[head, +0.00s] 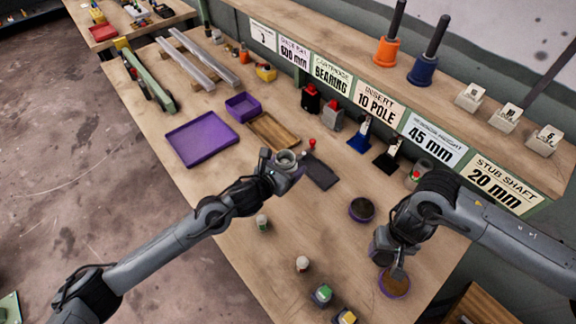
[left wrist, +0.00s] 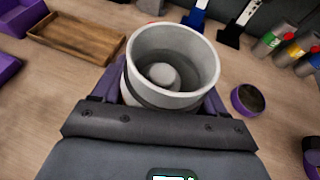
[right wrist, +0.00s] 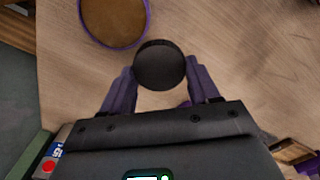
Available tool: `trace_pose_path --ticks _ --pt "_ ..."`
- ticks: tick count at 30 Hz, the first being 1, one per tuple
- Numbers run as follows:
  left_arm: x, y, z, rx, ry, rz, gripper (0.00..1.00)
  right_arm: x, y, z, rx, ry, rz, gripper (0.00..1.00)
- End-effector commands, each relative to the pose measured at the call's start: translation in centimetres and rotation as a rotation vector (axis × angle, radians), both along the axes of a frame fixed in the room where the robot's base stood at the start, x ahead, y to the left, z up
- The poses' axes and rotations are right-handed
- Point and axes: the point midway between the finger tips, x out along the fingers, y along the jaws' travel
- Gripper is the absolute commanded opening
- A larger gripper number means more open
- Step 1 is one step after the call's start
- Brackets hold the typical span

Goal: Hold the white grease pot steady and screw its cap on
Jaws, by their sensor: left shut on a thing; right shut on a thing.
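The white grease pot (left wrist: 140,88) is upright with its mouth open, and a rounded light shape shows inside it. My left gripper (head: 279,168) is shut on it, with purple fingers on either side. The pot (head: 287,158) also shows in the head view, over the middle of the bench. My right gripper (right wrist: 160,88) is shut on a dark round cap (right wrist: 160,65). In the head view my right gripper (head: 396,266) is at the near right of the bench, well apart from the pot. The cap is hard to make out there.
A purple-rimmed round dish (right wrist: 113,22) lies beside the cap. Another round dish (head: 361,210) lies between the grippers. A dark flat pad (head: 320,172) is right of the pot. A wooden tray (head: 272,132) and purple tray (head: 200,138) lie behind. Small bottles stand in front. A labelled shelf bounds the back.

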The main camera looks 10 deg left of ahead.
Motion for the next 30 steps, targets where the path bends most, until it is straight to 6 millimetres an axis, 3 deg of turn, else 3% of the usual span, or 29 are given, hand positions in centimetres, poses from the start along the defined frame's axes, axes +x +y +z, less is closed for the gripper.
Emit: trace_pose_path --ticks 3,14,30 --pt "0.0 0.0 0.1 0.0 -0.001 0.0 0.17 0.0 0.0 0.0 0.0 0.0 0.0 0.33" --pt "-0.8 0.9 -0.3 -0.002 0.002 0.036 0.17 0.9 0.0 0.3 -0.001 0.0 -0.001 0.33" --pt "-7.3 10.3 -2.3 0.0 0.003 0.349 0.17 7.0 0.1 2.4 -0.003 0.002 0.0 0.33"
